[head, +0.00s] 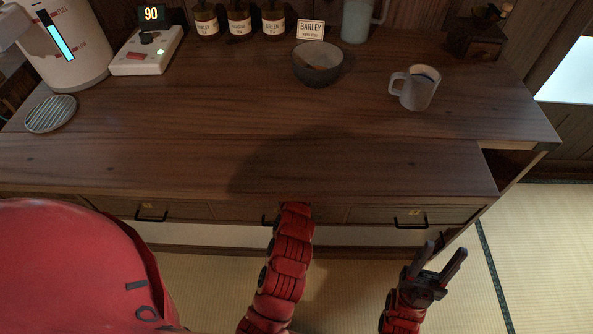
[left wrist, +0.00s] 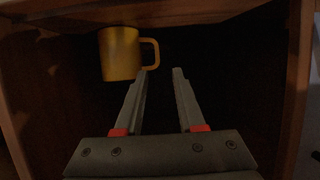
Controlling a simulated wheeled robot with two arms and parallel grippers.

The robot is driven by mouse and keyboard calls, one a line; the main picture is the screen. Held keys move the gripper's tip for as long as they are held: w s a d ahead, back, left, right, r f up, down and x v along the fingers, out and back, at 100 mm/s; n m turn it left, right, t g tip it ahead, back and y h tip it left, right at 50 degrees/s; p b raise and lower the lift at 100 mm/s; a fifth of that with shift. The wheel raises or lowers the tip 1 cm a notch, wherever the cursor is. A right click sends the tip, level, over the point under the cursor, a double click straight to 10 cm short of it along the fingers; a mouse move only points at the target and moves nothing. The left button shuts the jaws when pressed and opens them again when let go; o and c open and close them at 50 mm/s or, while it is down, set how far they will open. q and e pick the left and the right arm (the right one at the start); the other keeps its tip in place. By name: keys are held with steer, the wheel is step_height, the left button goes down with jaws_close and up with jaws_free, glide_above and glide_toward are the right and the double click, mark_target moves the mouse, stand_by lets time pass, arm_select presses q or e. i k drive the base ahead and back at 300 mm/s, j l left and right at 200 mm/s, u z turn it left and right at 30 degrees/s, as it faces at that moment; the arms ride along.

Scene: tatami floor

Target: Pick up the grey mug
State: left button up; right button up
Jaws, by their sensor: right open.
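A grey mug (head: 420,90) stands upright on the wooden counter at the right in the head view, its handle to the left. My right gripper (head: 441,250) is open and empty, in front of and below the counter edge, well apart from the mug. My left gripper (left wrist: 162,72) is open in the left wrist view, inside a dark wooden compartment. A yellow mug (left wrist: 121,55) is there beyond the fingers, its handle close to the left fingertip; I cannot tell whether they touch. In the head view my left gripper is hidden by the counter edge.
A dark bowl (head: 318,66) stands left of the grey mug on the counter (head: 370,150). Behind are a barley sign (head: 310,30), labelled jars (head: 240,22) and a pitcher (head: 357,20). A scale-like device (head: 147,50) and round rack (head: 51,114) are left. The counter's front middle is clear.

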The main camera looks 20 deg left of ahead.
mark_target(412, 87)
steer(key=k+l, duration=0.2)
steer(key=k, duration=0.3)
steer(key=k+l, duration=0.2)
steer(key=k, duration=0.25)
